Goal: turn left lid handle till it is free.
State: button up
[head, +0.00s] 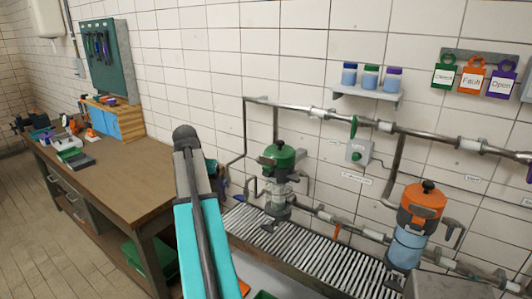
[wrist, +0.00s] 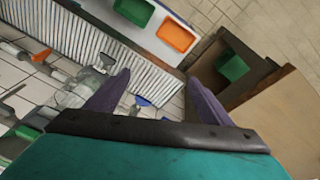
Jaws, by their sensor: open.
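The left lid is green with a dark knob on top (head: 280,157). It sits on a housing with a clear bowl (head: 278,190) in the pipework, and side handles show around it, their exact position unclear. My gripper (head: 222,180) is mostly hidden behind my arm in the head view, left of the green lid and apart from it. In the wrist view its two purple fingers (wrist: 158,82) are spread with nothing held between them. A clear bowl (wrist: 72,97) and a green part (wrist: 22,131) lie left of the fingers there; I cannot tell whether the green part is the lid.
A second housing with an orange lid (head: 424,198) stands right. A slatted grate (head: 310,254) runs below the pipes. A wooden workbench (head: 110,165) stands left. Green (wrist: 134,11) and orange (wrist: 177,36) bins show in the wrist view. A blue handle (wrist: 142,101) appears between the fingers.

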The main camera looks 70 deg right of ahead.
jog(key=s+d+r+m+p, duration=0.1)
jog(key=s+d+r, duration=0.15)
jog(key=r, duration=0.25)
jog(key=s+d+r+m+h, duration=0.1)
jog(key=s+r, duration=0.2)
jog(key=r, duration=0.2)
jog(key=s+d+r+m+p, duration=0.1)
jog(key=s+d+r, duration=0.15)
jog(key=r, duration=0.25)
jog(key=m+p, duration=0.2)
send_near(267, 158)
jog(key=a+v, duration=0.1)
jog(key=v, duration=0.4)
jog(key=shift+w+d+f+h, duration=0.15)
jog(key=shift+w+f+h, duration=0.1)
jog(key=shift+h, duration=0.15)
jog(key=shift+f, duration=0.1)
jog(key=shift+s+p+x, duration=0.2)
jog(key=shift+p+x, duration=2.05)
jog(key=shift+x, duration=4.55)
jog(key=c, duration=1)
